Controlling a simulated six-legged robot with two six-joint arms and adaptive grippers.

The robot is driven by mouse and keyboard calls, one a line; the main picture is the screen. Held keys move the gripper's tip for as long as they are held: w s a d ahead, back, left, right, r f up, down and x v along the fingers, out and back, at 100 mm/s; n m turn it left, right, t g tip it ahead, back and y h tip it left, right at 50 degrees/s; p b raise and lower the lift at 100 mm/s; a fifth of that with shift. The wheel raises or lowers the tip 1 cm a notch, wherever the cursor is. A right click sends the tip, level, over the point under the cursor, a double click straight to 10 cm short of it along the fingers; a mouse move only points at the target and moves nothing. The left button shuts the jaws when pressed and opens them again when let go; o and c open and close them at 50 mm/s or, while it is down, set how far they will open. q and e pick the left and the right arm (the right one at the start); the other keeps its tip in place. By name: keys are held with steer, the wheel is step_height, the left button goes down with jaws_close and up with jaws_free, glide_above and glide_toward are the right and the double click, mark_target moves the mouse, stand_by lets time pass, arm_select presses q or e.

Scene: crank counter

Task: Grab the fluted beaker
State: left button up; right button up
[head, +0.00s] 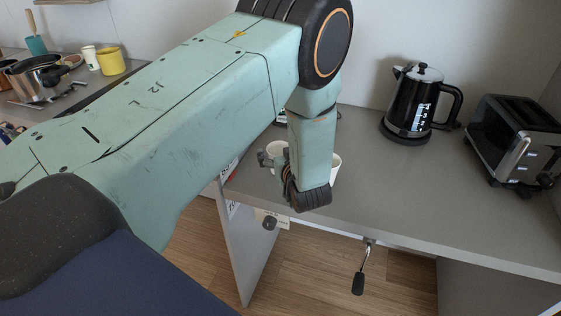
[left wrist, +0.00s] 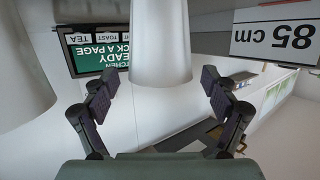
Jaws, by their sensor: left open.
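My left gripper (head: 279,172) is over the front part of the grey counter, mostly hidden behind my own wrist in the head view. In the left wrist view, my left gripper (left wrist: 157,79) is open. A smooth-looking white cup (left wrist: 162,40) stands between and beyond its fingers, with gaps on both sides. A second white vessel (left wrist: 25,60) fills the left edge there. In the head view, a white cup (head: 276,149) shows left of my wrist and another white cup (head: 335,166) right of it, both partly hidden. No flutes can be made out, so I cannot tell which is the fluted beaker.
A black kettle (head: 416,105) and a toaster (head: 515,142) stand on the right of the counter (head: 400,185). A crank (head: 361,270) hangs at its front edge. A yellow mug (head: 111,61) and a pot (head: 33,75) stand at far left. The counter's middle is clear.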

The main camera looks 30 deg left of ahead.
arm_select(q)
steer(key=shift+w+a+f, duration=0.2)
steer(key=shift+w+a, duration=0.15)
steer(key=shift+w, duration=0.05)
steer(key=shift+w+a, duration=0.15)
steer(key=shift+a, duration=0.25)
steer(key=shift+d, duration=0.2)
steer(key=c, duration=0.4)
steer(key=shift+a, duration=0.15)
steer(key=c, duration=1)
